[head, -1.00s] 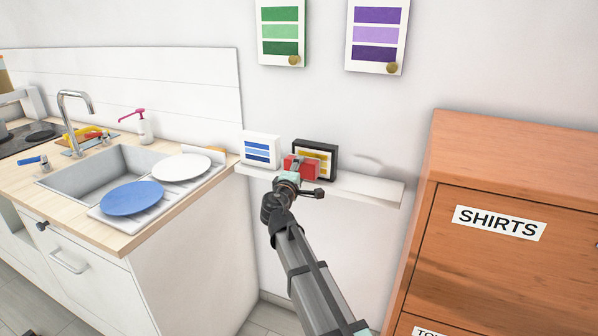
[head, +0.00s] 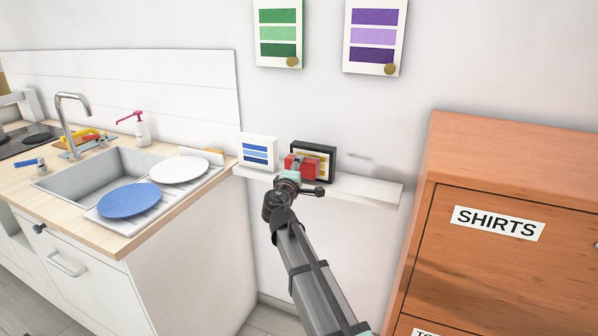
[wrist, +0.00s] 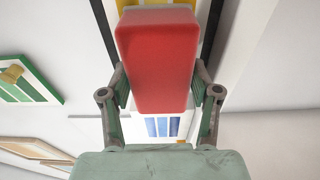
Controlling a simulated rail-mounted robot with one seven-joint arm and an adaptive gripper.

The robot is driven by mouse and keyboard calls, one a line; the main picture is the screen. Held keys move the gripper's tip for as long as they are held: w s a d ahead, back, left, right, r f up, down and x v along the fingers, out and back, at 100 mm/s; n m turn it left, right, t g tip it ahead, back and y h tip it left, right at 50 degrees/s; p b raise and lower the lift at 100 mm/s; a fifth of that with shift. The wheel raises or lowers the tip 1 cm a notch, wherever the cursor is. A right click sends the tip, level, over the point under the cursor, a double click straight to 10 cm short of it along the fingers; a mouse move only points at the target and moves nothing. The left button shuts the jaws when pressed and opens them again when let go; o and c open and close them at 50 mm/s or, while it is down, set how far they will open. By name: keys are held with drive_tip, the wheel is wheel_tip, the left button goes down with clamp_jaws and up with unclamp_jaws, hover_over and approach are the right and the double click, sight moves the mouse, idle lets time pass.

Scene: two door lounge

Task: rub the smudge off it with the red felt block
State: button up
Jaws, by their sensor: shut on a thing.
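The red felt block (head: 303,168) is held in my gripper (head: 296,164), in front of a black-framed picture (head: 334,163) with yellow stripes on the white wall shelf. In the wrist view the block (wrist: 157,60) sits between the two fingers of my gripper (wrist: 160,88) and covers much of that picture. I cannot tell whether the block touches its face. No smudge shows clearly on the visible part of the picture; the rest is hidden. A faint grey mark (head: 358,156) is on the wall to the right; it may be a shadow.
A white picture with blue stripes (head: 257,152) stands left on the shelf (head: 370,189). Green (head: 278,33) and purple (head: 375,37) striped pictures hang above, each with a round brass-coloured piece. A sink counter is left, a wooden SHIRTS cabinet (head: 510,180) right. The shelf's right end is clear.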

sight(315, 173)
drive_tip(key=shift+s+d, duration=0.35)
drive_tip(key=shift+d, duration=0.55)
drive_tip(key=shift+s+d, duration=0.35)
drive_tip(key=shift+d, duration=0.5)
drive_tip(key=shift+s+d+b, duration=0.2)
drive_tip(key=shift+s+d, duration=0.05)
drive_tip(key=shift+d, duration=0.65)
drive_tip(key=shift+s+d+b, duration=0.2)
drive_tip(key=shift+s+d, duration=0.05)
drive_tip(key=shift+d, duration=0.6)
drive_tip(key=shift+w, duration=0.1)
drive_tip(key=shift+a, duration=0.1)
drive_tip(key=shift+w+a+b, duration=0.4)
drive_tip(key=shift+a+b, duration=0.25)
drive_tip(key=shift+a, duration=0.2)
drive_tip(key=shift+w+a+b, duration=0.25)
drive_tip(key=shift+a+b, duration=0.1)
drive_tip(key=shift+a, duration=0.5)
drive_tip(key=shift+w+a+b, duration=0.25)
drive_tip(key=shift+a+b, duration=0.05)
drive_tip(key=shift+a, duration=0.55)
drive_tip(key=shift+w+a+b, duration=0.25)
drive_tip(key=shift+a+b, duration=0.1)
drive_tip(key=shift+a, duration=0.5)
